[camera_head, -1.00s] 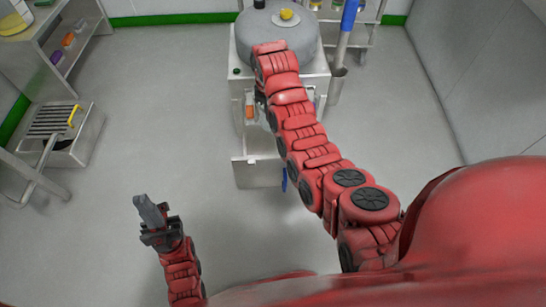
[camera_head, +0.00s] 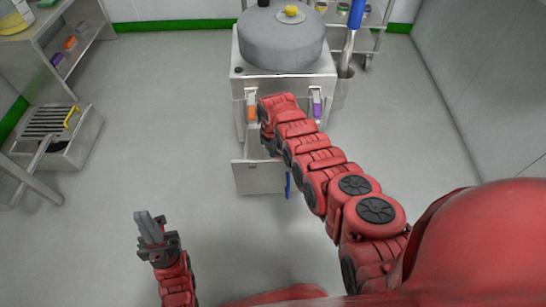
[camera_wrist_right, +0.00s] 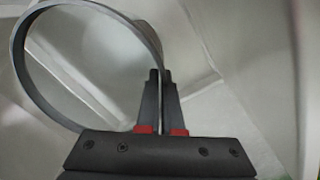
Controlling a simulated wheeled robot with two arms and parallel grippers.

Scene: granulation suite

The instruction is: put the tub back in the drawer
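In the right wrist view, a round tub with a grey rim (camera_wrist_right: 20,62) fills the upper left. My right gripper (camera_wrist_right: 161,72) has its fingers closed together on the right side of that rim. In the head view the right arm covers its own gripper and the tub. An open drawer (camera_head: 258,178) juts from the front of the steel cabinet, just below the end of my right arm. The drawer's inside is mostly hidden. My left gripper (camera_head: 150,226) is away at the lower left above the floor, empty, its fingers together.
The steel cabinet (camera_head: 328,75) carries a large grey round vessel (camera_head: 281,45) with a yellow knob. Orange (camera_head: 252,113) and purple (camera_head: 317,107) parts show on its front. A blue-handled tool (camera_head: 357,14) stands at its right. A low steel unit (camera_head: 88,135) is at left. The floor between is clear.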

